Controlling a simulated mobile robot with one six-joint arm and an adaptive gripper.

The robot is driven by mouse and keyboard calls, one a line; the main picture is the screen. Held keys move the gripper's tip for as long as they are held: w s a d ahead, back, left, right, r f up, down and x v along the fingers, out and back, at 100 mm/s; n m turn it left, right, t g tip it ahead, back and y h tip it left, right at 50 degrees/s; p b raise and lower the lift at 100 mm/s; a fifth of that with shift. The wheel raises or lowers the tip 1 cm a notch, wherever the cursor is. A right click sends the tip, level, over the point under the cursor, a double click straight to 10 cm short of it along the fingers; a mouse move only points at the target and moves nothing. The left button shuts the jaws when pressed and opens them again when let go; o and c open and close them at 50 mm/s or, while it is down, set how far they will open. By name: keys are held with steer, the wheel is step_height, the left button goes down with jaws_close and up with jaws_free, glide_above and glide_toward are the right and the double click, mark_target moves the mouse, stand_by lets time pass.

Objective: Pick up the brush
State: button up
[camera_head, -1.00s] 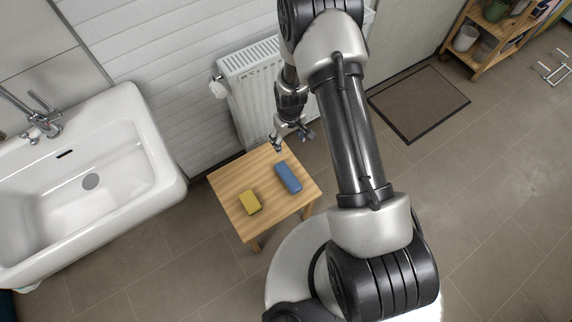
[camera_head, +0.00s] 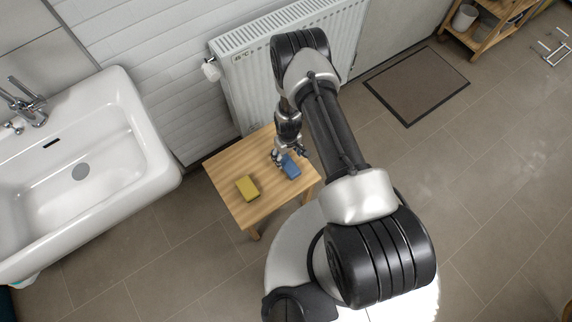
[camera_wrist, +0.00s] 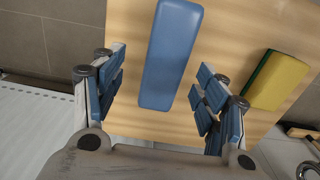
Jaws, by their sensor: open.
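The brush is most likely the blue oblong block (camera_head: 291,167) on the small wooden table (camera_head: 232,157); I see no bristles. In the wrist view the blue block (camera_wrist: 171,55) lies lengthwise, its near end between my open fingers. My gripper (camera_head: 288,157) is at the block's far end in the head view. In the wrist view my gripper (camera_wrist: 160,100) has its blue finger pads apart on either side, with a gap to the block. I cannot tell how high above the table it is.
A yellow and green sponge (camera_head: 247,188) lies on the same table to the left, and shows right of my fingers in the wrist view (camera_wrist: 277,82). A white sink (camera_head: 95,170) stands left. A radiator (camera_head: 250,70) is behind the table. A mat (camera_head: 416,84) lies right.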

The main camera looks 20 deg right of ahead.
mark_target(286, 161)
steer(key=f+b, duration=0.1)
steer(key=f, duration=0.3)
steer(key=f+b, duration=0.1)
steer(key=shift+s+a+f+b, duration=0.1)
steer(key=shift+a+f+b, duration=0.25)
steer(key=shift+f, duration=0.05)
steer(key=shift+r, duration=0.1)
steer(key=shift+c, duration=0.5)
steer(key=c, duration=1.2)
steer(key=shift+r, duration=0.15)
step_height(286, 161, up, 20)
steer(key=p, duration=0.7)
